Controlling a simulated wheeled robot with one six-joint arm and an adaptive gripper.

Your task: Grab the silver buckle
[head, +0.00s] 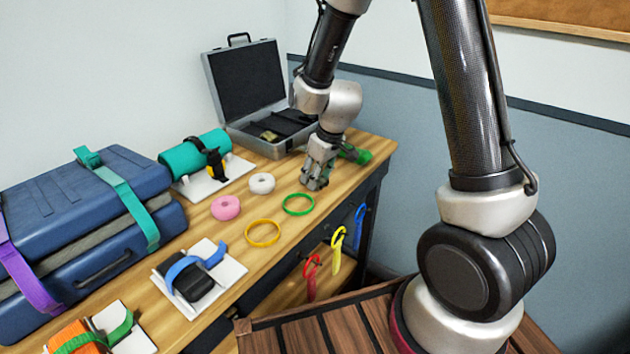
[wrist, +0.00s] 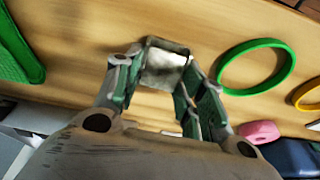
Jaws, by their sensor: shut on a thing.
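The silver buckle (wrist: 165,66) is a small, shiny, squarish metal piece in the wrist view. It sits between the two fingertips of my gripper (wrist: 160,78), which is shut on it just over the wooden bench top. I cannot tell whether the buckle touches the wood. In the head view my gripper (head: 316,178) points down at the bench's right part, and its fingers hide the buckle.
A green ring (head: 298,204) lies close beside my gripper, with a yellow ring (head: 262,234) nearer. White (head: 262,183) and pink (head: 225,207) rolls lie left. An open silver case (head: 262,140) stands behind. A green item (head: 355,154) lies right. Straps hang along the bench front.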

